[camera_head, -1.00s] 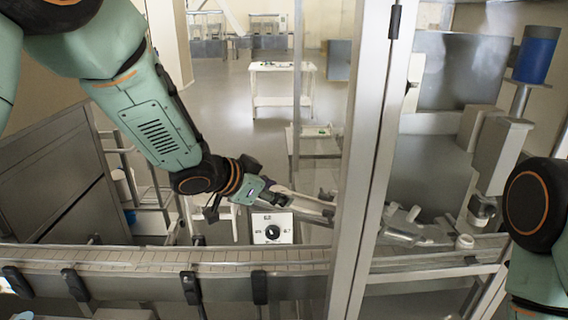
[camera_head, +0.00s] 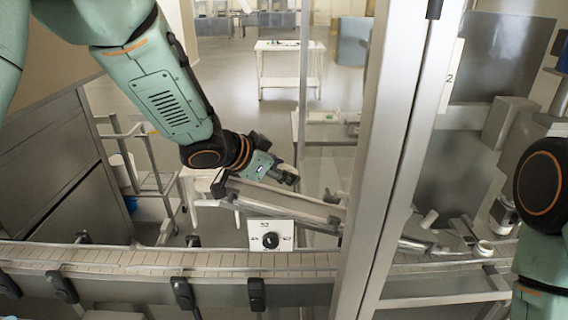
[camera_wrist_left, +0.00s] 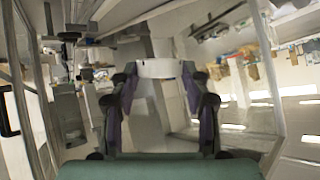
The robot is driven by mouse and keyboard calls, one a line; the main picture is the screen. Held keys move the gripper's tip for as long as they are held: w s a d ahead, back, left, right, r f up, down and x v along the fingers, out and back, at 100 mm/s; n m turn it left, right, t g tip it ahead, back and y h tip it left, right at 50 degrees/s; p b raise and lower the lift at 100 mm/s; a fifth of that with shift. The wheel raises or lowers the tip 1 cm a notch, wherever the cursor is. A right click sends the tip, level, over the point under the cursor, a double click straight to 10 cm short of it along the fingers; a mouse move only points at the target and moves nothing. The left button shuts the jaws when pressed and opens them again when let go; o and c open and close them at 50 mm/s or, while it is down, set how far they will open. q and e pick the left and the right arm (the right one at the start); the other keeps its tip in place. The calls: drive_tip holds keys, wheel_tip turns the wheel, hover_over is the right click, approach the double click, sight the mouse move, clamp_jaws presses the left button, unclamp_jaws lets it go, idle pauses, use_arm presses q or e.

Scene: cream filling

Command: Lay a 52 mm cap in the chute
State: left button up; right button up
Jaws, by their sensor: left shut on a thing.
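A white cap (camera_wrist_left: 160,68) sits between the two fingertips of my left gripper (camera_wrist_left: 163,80) in the left wrist view. The fingers are shut on its sides. In the head view my left gripper (camera_head: 284,177) is just above and behind the upper part of the grey sloping chute (camera_head: 290,202); I cannot make out the cap there. The chute runs down to the right, passes behind the metal post, and shows again beyond it. I cannot tell whether gripper and chute touch. My right gripper is out of view; only part of my right arm shows.
A thick metal post (camera_head: 390,150) stands right of my left gripper. A conveyor (camera_head: 150,262) crosses the front. A white box with a black dial (camera_head: 270,240) is below the chute. A small white round thing (camera_head: 484,248) is by the chute's lower end. A white table (camera_head: 290,46) stands far back.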

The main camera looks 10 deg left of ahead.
sight(271, 202)
use_arm(q)
drive_tip(key=shift+a, duration=0.15)
drive_tip(key=shift+s+f, duration=0.2)
drive_tip(key=shift+f, duration=0.65)
drive_tip(key=shift+a+f, duration=0.35)
drive_tip(key=shift+f, duration=0.25)
drive_tip(key=shift+a+f, duration=0.35)
drive_tip(key=shift+f, duration=0.2)
drive_tip(key=shift+s+f+b, duration=0.2)
drive_tip(key=shift+f+b, duration=0.6)
drive_tip(key=shift+b, duration=0.4)
drive_tip(key=shift+w+a+f, duration=0.15)
drive_tip(key=shift+a+f, duration=0.05)
drive_tip(key=shift+a, duration=0.05)
